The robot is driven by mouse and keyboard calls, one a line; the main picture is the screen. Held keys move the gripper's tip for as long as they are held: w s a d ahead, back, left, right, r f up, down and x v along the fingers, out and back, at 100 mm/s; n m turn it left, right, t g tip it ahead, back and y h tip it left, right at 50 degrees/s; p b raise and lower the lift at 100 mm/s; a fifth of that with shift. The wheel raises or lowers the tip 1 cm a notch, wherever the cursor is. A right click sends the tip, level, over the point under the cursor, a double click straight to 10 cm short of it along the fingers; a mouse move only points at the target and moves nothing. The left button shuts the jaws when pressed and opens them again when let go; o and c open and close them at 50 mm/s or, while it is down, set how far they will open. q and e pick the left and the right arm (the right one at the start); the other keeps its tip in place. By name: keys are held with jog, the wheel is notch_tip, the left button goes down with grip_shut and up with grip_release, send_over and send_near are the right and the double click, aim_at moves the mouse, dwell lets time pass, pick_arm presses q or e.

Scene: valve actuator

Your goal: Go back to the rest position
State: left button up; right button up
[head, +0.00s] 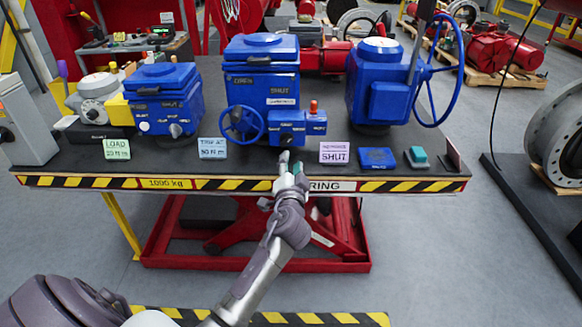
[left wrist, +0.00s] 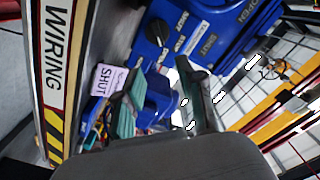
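My left arm reaches up from the bottom of the head view. My left gripper (head: 290,162) is at the front edge of the lift table (head: 230,165), just in front of the middle blue valve actuator (head: 262,75) and its small blue handwheel (head: 241,124). In the left wrist view, the gripper (left wrist: 160,100) has its two green-padded fingers apart, with nothing held between them. Beyond the fingers is a blue actuator housing with a black knob (left wrist: 157,32). My right gripper is not in view.
Blue actuators stand at left (head: 165,98) and right (head: 380,80), the right one with a large handwheel (head: 440,75). Small signs (head: 212,148) line the table front, with a blue box (head: 377,158) to the right. Grey floor is open before the table.

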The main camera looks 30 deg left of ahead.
pick_arm(q)
jog(key=shift+s+d, duration=0.3)
jog(key=shift+s, duration=0.25)
jog(key=s+d+f+m+g+h, duration=0.1)
jog(key=d+f+h, duration=0.1)
jog(key=f, duration=0.8)
jog(key=s+d+f+m+g+h, duration=0.1)
jog(key=d+f+g+h, duration=0.1)
jog(key=f, duration=0.8)
jog(key=s+d+f+g+h, duration=0.2)
jog(key=s+f, duration=0.4)
jog(key=f, duration=0.5)
jog(key=s+d+f+g+h, duration=0.1)
jog(key=s+d+f+g, duration=0.1)
jog(key=s+f, duration=0.65)
jog(key=s+d+f+g, duration=0.1)
jog(key=s+f+g, duration=0.1)
jog(key=s+f, duration=0.4)
jog(key=s+d+f+n+g+h, duration=0.1)
jog(key=s+f+g, duration=0.2)
jog(key=s, duration=1.4)
jog(key=s+d+f+n+g+h, duration=0.1)
jog(key=s+f+g, duration=0.1)
jog(key=s+f, duration=0.8)
jog(key=shift+s+d+f, duration=0.2)
jog(key=shift+s+f, duration=0.1)
jog(key=shift+s, duration=0.7)
jog(key=shift+a, duration=0.1)
